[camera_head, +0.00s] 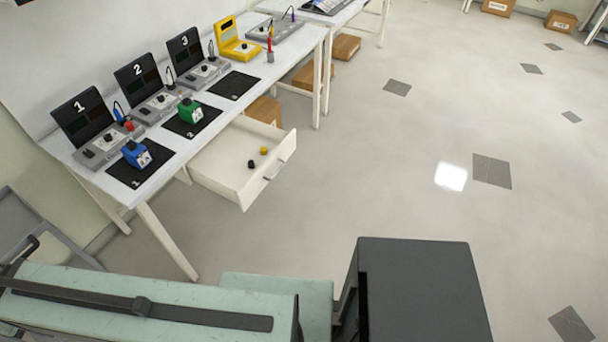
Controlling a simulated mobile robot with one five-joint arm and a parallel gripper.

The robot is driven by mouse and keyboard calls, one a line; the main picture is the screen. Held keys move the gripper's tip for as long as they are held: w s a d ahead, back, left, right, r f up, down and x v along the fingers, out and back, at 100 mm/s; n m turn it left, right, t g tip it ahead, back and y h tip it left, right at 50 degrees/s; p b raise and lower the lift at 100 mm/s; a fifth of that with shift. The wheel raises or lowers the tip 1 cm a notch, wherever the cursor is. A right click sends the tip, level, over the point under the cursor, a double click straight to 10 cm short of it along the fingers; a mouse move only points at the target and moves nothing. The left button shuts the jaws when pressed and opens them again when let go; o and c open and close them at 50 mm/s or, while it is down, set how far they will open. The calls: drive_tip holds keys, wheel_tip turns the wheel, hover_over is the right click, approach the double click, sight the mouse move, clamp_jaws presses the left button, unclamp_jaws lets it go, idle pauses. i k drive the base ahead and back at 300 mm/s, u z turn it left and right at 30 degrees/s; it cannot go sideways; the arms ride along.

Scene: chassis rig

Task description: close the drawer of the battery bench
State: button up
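The battery bench (276,76) is a long white table along the wall at the upper left. Its white drawer (262,186) is pulled well out from under the top, toward the middle of the floor. A bar handle (275,171) is on the drawer's front. Inside the drawer lie a small black piece (252,164) and a small yellow piece (264,151). My gripper is not in view, so its opening and its distance from the drawer do not show.
Numbered stations, a blue block (137,154) and a green block (190,110) stand on the bench. Cardboard boxes (264,110) are beneath it. A grey chair (40,230) is at the left. The floor (340,180) right of the drawer is clear.

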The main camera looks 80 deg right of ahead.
sight(220, 166)
drive_tip(key=z, duration=0.05)
drive_tip(key=k, duration=0.3)
drive_tip(key=z, duration=2.3)
drive_tip(key=i, duration=1)
drive_tip(key=u, duration=0.85)
drive_tip(key=k, duration=0.55)
drive_tip(key=u, duration=0.2)
